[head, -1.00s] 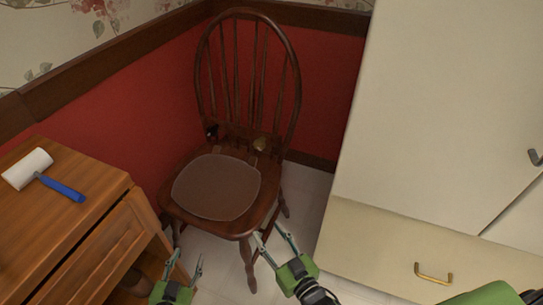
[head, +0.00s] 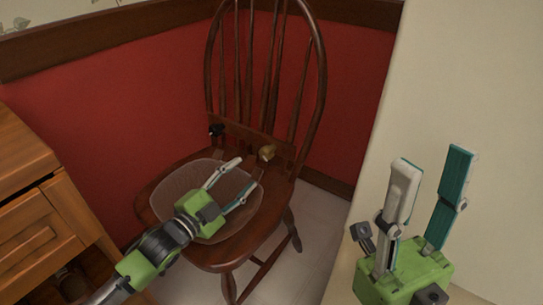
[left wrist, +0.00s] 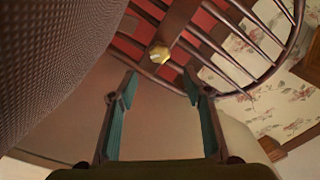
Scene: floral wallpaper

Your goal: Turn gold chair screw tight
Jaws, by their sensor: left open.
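The wooden chair (head: 318,75) stands in the corner. The gold screw (head: 267,153) is low on its backrest, at the right end of the lower back board. In the left wrist view the gold screw (left wrist: 159,54) shows beyond and between my fingertips. My left gripper (head: 250,174) is open over the seat, its fingers pointing toward the gold screw and apart from it. It also shows open and empty in the left wrist view (left wrist: 160,86). My right gripper (head: 432,160) is raised at the right, fingers spread and empty, in front of the pale cabinet.
A black screw (head: 216,130) sits at the left end of the back board. A translucent seat pad (head: 165,188) lies on the seat. A wooden cabinet (head: 35,225) stands at left, a pale cabinet (head: 440,70) at right. Red wall panelling (head: 110,120) is behind.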

